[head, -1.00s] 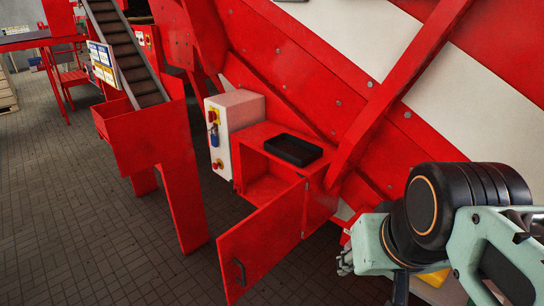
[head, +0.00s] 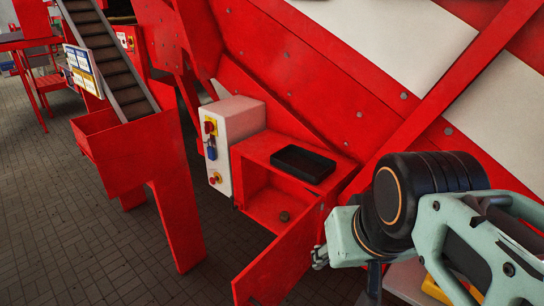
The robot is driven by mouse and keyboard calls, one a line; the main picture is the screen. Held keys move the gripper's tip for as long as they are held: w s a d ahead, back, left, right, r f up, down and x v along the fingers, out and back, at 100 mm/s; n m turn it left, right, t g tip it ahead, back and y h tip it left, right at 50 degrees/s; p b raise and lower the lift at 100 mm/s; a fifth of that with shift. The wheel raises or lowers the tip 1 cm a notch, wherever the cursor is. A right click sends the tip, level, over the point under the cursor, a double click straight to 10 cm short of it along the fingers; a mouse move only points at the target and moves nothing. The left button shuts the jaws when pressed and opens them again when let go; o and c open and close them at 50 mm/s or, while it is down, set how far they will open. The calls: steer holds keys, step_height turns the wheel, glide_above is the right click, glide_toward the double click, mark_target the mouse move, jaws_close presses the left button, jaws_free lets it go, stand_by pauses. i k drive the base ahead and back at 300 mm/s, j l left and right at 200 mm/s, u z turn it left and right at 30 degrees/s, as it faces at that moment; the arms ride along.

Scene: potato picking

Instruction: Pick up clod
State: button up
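A small dark brown lump, which looks like the clod (head: 284,216), lies on the floor of the open red cabinet, near its front right. The cabinet (head: 262,204) has its red door (head: 290,262) swung open toward me. My gripper (head: 319,257) shows only as a small grey metal part at the left end of my arm, just right of the door's edge in the picture. The clod is apart from it, up and to the left. The fingers are too small and partly hidden to tell whether they are open or shut.
A black tray (head: 303,164) sits on top of the cabinet. A white control box (head: 234,140) with red buttons stands against its left side. A conveyor (head: 115,62) with a red chute (head: 140,150) stands further left. The tiled floor (head: 75,225) at the lower left is clear.

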mark_target(284, 216)
steer(key=j+u, duration=0.15)
steer(key=u, duration=0.2)
steer(key=j+u, duration=0.15)
steer(key=u, duration=0.2)
steer(key=i+j+u, duration=0.2)
steer(key=j, duration=0.2)
steer(key=i+j+u, duration=0.2)
steer(key=j, duration=0.15)
steer(key=i+j+u, duration=0.4)
steer(key=i+j, duration=0.2)
steer(key=i+z, duration=0.4)
steer(key=i+j+z, duration=0.2)
steer(key=i+z, duration=0.6)
steer(key=i+l+z, duration=0.1)
steer(key=z, duration=0.3)
steer(key=i+j+z, duration=0.1)
steer(key=i+z, duration=0.25)
steer(key=i+l+z, duration=0.15)
steer(key=i+z, duration=0.2)
steer(key=z, duration=0.15)
steer(key=i+z, duration=0.45)
steer(key=k, duration=0.1)
